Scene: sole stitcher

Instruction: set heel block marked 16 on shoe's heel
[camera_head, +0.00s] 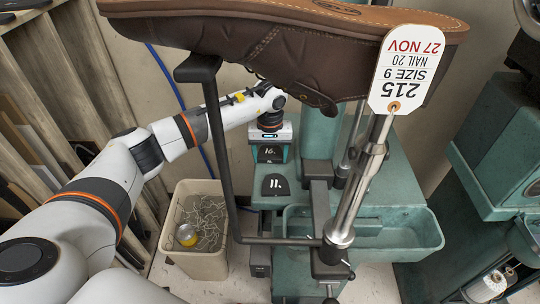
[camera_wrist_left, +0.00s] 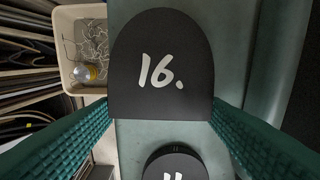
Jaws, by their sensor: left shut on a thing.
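The heel block marked 16 (camera_head: 271,155) is a black, round-ended block with white figures. My left gripper (camera_head: 271,148) is shut on it above the green machine's ledge; whether it touches the ledge I cannot tell. In the left wrist view the block (camera_wrist_left: 162,65) sits between the green fingers (camera_wrist_left: 162,118). The brown leather shoe (camera_head: 290,50) is held sole up on a post at the top, its upper edge cut off by the frame. A white tag on it (camera_head: 408,70) reads 215, SIZE 9, NAIL 20, 27 NOV. My right gripper is out of view.
A second black block marked 11 (camera_head: 275,187) lies on the green ledge, nearer than block 16. A beige bin (camera_head: 195,262) with wire scraps stands left. The metal post and black arm (camera_head: 222,150) stand between ledge and shoe. A green tray (camera_head: 400,232) is at right.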

